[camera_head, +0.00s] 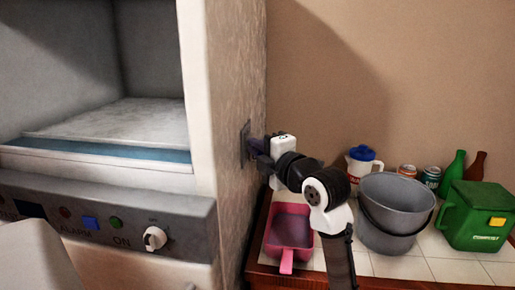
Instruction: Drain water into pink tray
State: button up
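The pink tray (288,251) stands on the tiled counter at the right of the white appliance, with its handle toward the front. Its inside looks dark; I cannot tell whether it holds water. My gripper (253,147) is above the tray's left rear side, at a dark plate (244,141) on the appliance's right side wall. The fingertips are small and dark against the plate. I cannot tell whether they touch it, hold anything, or are open. No water flow is visible.
The appliance has an open compartment (115,124) and a control panel (188,232) with a white knob. Bare tiles show in front.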

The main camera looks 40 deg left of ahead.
grip_shut()
jog(key=shift+f, duration=0.1)
jog(key=g+b, duration=0.1)
jog(key=n+g+b, duration=0.1)
jog(key=b, duration=0.1)
jog(key=shift+w+d+n, duration=0.1)
jog(key=shift+d+n, duration=0.2)
jog(key=shift+d, duration=0.05)
jog(key=o, duration=0.5)
grip_release()
jog(key=shift+o, duration=0.2)
